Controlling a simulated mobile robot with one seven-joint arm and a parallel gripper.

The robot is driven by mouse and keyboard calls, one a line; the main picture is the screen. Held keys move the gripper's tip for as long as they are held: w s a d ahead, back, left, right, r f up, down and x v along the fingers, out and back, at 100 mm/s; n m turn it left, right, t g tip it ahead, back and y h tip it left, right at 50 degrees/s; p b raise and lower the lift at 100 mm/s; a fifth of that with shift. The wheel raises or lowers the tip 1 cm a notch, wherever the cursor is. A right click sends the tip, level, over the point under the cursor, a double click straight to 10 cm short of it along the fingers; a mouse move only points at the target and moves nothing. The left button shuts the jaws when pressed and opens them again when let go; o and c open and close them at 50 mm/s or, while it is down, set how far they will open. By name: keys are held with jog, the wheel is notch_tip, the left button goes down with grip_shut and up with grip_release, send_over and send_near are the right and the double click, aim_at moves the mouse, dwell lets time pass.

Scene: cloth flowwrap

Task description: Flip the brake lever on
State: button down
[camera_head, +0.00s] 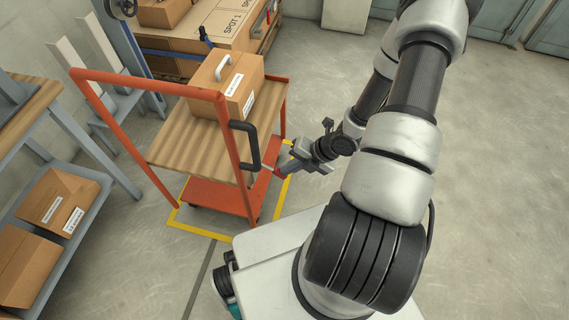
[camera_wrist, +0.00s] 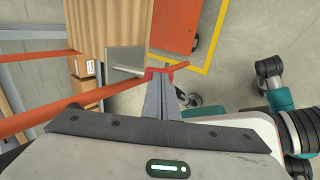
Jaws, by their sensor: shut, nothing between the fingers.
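The orange cart (camera_head: 222,150) stands within a yellow floor outline, with a wooden upper shelf and a red lower deck. A black looped handle (camera_head: 247,150) is on its near right post. In the wrist view my gripper (camera_wrist: 162,78) points toward the orange frame, the fingers together. Whether they touch it is unclear.
A cardboard box (camera_head: 228,85) sits on the cart's upper shelf. A shelf rack with boxes (camera_head: 58,205) stands at left, and large cartons (camera_head: 205,30) stand behind. The concrete floor right of my arm is clear.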

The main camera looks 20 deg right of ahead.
jog(key=shift+f+t+y+b, duration=0.4)
jog(key=shift+f+y, duration=0.2)
jog(key=shift+f, duration=0.15)
jog(key=shift+r, duration=0.1)
jog(key=shift+r+p, duration=0.55)
jog(key=shift+r, duration=0.15)
jog(key=shift+w, duration=0.1)
